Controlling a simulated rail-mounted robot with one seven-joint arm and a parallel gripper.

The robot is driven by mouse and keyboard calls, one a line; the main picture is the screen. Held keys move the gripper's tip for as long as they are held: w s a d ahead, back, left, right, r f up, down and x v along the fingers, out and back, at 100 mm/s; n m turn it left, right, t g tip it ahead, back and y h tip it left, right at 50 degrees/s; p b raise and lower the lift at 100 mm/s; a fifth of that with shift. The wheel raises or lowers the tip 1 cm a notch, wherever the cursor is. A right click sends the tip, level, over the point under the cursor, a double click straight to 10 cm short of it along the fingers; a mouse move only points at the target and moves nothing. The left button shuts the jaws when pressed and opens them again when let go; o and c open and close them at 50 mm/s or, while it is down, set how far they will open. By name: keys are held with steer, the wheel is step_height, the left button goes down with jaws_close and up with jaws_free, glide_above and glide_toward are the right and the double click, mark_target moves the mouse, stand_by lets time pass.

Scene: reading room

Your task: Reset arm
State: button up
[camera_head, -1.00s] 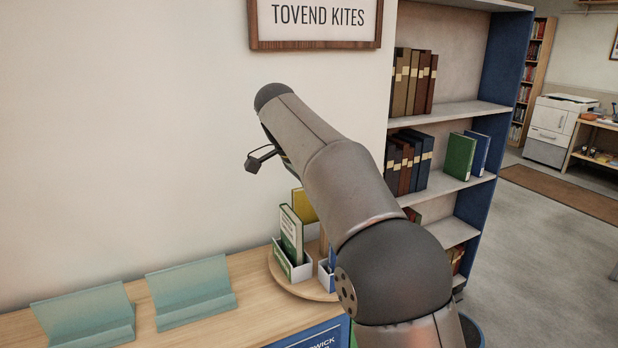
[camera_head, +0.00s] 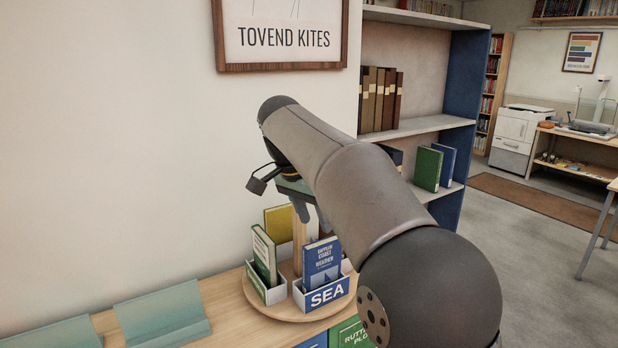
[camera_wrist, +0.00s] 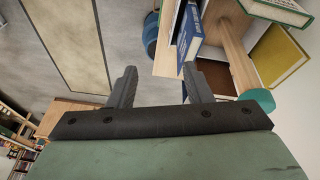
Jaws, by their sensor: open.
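My gripper (camera_head: 311,212) hangs at the far end of my arm in the head view, above the round wooden carousel (camera_head: 262,306) and close to its books. In the wrist view my gripper (camera_wrist: 156,88) shows its two dark fingers spread apart with nothing between them. My arm stretches from the lower right toward the wall and hides part of the shelving.
The carousel holds a blue book (camera_head: 322,262) in a box marked SEA, a green-and-white book (camera_head: 264,255) and a yellow book (camera_head: 279,222). Teal stands (camera_head: 163,312) sit on the counter at left. A bookcase (camera_head: 462,75) stands behind my arm; open floor (camera_head: 530,235) lies right.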

steer(key=s+d+f+n+g+y, duration=0.15)
steer(key=s+d+f+n, duration=0.35)
steer(key=s+d+f, duration=0.65)
steer(key=s+d+f+n, duration=0.1)
steer(key=s+d+f, duration=0.1)
steer(key=s+f, duration=0.3)
steer(key=s+d+f+n+y, duration=0.1)
steer(key=s+f, duration=0.3)
steer(key=s, duration=0.9)
steer(key=shift+d+f+n, duration=0.4)
steer(key=shift+d+n, duration=0.4)
steer(key=shift+y, duration=0.25)
